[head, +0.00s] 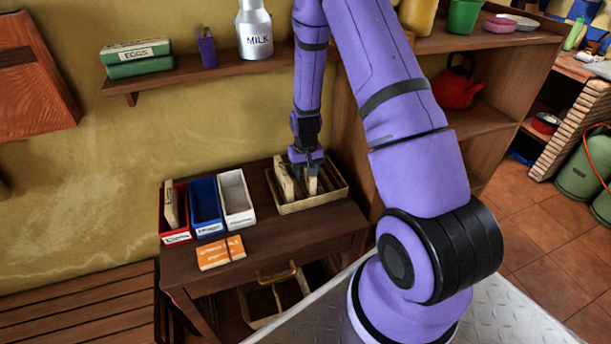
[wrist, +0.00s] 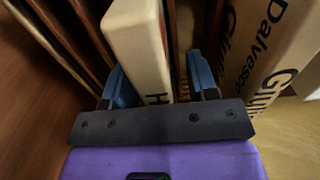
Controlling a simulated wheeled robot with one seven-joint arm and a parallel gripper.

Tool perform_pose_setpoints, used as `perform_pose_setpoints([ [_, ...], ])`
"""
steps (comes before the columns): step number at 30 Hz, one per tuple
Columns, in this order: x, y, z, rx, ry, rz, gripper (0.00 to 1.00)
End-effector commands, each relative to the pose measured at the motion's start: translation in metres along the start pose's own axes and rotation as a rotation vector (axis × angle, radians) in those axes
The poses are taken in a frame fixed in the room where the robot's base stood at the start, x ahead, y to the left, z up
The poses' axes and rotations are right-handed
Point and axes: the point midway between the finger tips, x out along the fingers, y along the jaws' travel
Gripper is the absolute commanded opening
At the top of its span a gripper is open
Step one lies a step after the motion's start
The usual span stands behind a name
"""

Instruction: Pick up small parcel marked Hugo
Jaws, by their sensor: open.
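A cream parcel (wrist: 138,48) stands on edge between the fingers of my gripper (wrist: 160,84) in the wrist view. A dark "H" shows on its side, and the rest of that marking is hidden. My gripper is open, with one blue finger on each side of the parcel; contact cannot be told. A tan parcel (wrist: 268,45) reading "Dalvesco" and "Giulia" stands to the right. In the head view my gripper (head: 310,170) is down at the wooden tray (head: 318,203), among upright parcels; one pale parcel (head: 284,180) stands at its left.
A red bin (head: 176,238) holding an upright parcel, a blue bin (head: 207,210) and a white bin (head: 237,195) stand left of the tray. An orange sign (head: 221,253) lies in front of them. A shelf (head: 185,78) with a milk can (head: 254,32) is above.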

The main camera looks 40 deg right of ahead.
Motion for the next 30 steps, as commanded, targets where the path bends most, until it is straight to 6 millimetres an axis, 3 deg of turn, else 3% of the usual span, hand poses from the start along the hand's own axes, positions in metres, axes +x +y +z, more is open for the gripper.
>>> perform_pose_setpoints([
  [2,0.0,0.0,0.0,0.0,0.0,0.0,0.53],
  [9,0.0,0.0,0.0,0.0,0.0,0.0,0.0],
  [20,-0.003,0.0,0.0,-0.001,0.001,0.0,0.0],
  [30,-0.035,-0.001,-0.001,-0.001,0.004,0.0,0.0],
])
